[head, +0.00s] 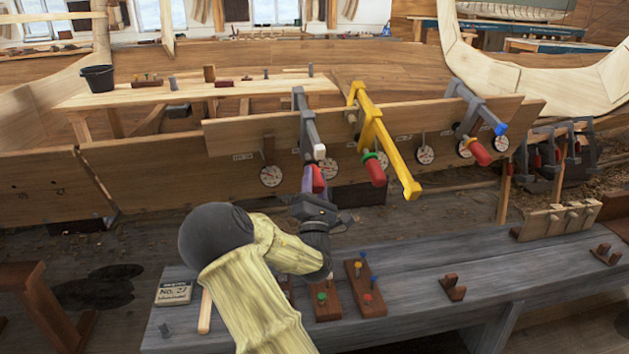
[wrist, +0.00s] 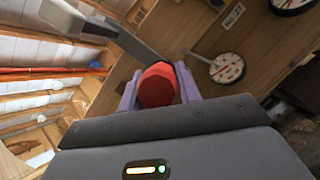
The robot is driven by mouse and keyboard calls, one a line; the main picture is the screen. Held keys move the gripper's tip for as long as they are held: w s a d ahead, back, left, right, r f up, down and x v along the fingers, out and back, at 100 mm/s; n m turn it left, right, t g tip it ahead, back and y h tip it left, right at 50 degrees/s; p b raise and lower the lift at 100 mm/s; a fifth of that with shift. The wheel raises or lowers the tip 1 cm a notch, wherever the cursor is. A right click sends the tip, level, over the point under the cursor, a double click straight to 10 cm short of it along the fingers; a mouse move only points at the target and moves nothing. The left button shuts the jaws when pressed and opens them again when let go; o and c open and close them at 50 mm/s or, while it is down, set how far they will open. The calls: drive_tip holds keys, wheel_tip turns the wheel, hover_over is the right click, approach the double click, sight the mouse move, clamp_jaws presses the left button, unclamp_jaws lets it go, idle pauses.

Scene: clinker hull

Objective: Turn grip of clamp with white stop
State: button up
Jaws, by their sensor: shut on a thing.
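The clamp with the white stop (head: 319,152) is the left one of three clamps on the upright plank. Its grey bar (head: 307,122) reaches over the plank's top edge. My gripper (head: 315,181) is at this clamp's red grip, and its purple fingers hide most of the grip in the head view. In the wrist view the red grip (wrist: 159,86) sits end-on between the two fingers (wrist: 157,88), which are shut on it. The grey bar (wrist: 115,33) slants across the upper left there.
A yellow clamp (head: 372,125) with a red grip (head: 375,171) hangs close on the right. A grey clamp with a blue stop (head: 500,129) is farther right. Round dials (head: 271,176) line the plank. A grey bench (head: 420,282) with wooden blocks stands below my arm.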

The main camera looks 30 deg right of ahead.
drive_tip(key=o, duration=1)
drive_tip(key=v, duration=1.7)
drive_tip(key=shift+f, duration=0.2)
drive_tip(key=shift+a, duration=0.1)
